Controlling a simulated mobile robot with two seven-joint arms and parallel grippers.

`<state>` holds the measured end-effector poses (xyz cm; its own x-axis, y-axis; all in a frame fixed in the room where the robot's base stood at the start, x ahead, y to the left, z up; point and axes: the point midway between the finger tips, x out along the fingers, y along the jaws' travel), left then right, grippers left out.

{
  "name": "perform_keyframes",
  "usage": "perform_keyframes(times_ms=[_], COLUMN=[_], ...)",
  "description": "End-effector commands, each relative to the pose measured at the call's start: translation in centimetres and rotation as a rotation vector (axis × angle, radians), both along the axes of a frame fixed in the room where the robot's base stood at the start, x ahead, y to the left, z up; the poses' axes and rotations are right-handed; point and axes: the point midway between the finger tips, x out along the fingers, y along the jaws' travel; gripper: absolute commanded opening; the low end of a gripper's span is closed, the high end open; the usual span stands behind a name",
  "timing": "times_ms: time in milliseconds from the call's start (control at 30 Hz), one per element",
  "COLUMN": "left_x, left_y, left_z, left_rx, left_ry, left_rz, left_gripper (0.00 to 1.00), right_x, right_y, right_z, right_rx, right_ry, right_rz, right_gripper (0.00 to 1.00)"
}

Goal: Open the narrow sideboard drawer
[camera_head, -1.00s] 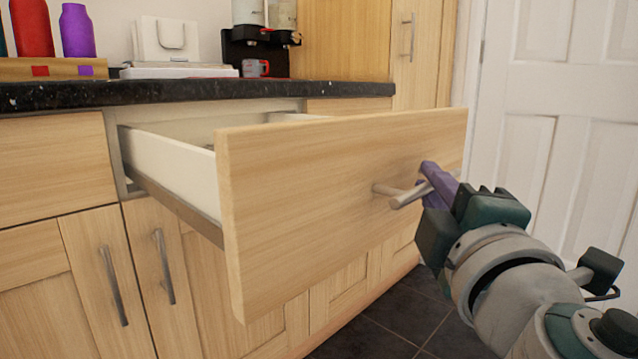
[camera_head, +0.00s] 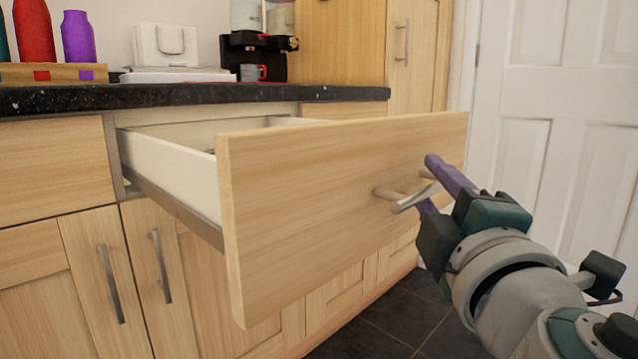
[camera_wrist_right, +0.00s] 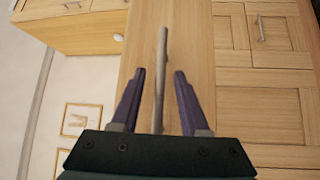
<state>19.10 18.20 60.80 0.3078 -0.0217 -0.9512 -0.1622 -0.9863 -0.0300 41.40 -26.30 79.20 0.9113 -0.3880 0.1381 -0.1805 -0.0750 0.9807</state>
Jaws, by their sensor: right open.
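The drawer (camera_head: 320,200) has a light wood front and pale inner sides, and it stands well out from the cabinet under the counter. Its bar handle (camera_head: 410,198) is near the right part of the front. My right gripper (camera_head: 432,180) is open, with its purple fingers on either side of the handle. In the right wrist view the handle (camera_wrist_right: 161,80) runs between the parted fingers (camera_wrist_right: 157,88), with a gap on each side. My left gripper is not in view.
The dark granite counter (camera_head: 200,94) carries bottles (camera_head: 78,38), a white box (camera_head: 165,45) and a coffee machine (camera_head: 255,52) with a mug. Cupboard doors with upright handles (camera_head: 162,266) are below. A white door (camera_head: 565,130) stands at right, above dark floor tiles (camera_head: 385,322).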

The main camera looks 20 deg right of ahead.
Motion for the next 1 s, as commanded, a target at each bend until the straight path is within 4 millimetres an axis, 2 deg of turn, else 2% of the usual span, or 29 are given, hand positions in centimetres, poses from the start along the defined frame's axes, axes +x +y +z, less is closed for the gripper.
perform_keyframes(times_ms=[267, 367, 700, 833, 1000], left_x=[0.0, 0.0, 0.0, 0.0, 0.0], left_y=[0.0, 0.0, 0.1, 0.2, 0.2], left_z=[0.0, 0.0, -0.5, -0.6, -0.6], left_rx=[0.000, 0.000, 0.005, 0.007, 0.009], left_ry=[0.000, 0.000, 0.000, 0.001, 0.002], left_rz=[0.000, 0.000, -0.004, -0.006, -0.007], left_gripper=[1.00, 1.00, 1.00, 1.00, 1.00], right_x=[-0.5, -1.7, -7.6, -8.7, -9.1], right_y=[0.2, 0.7, 3.2, 3.7, 3.9], right_z=[-0.1, -0.4, -1.3, -1.4, -1.4], right_rx=[0.001, 0.002, 0.000, 0.001, 0.001], right_ry=[0.001, 0.003, 0.003, 0.002, 0.000], right_rz=[0.001, 0.002, 0.000, 0.000, -0.001], right_gripper=[0.45, 0.45, 0.45, 0.45, 0.45])
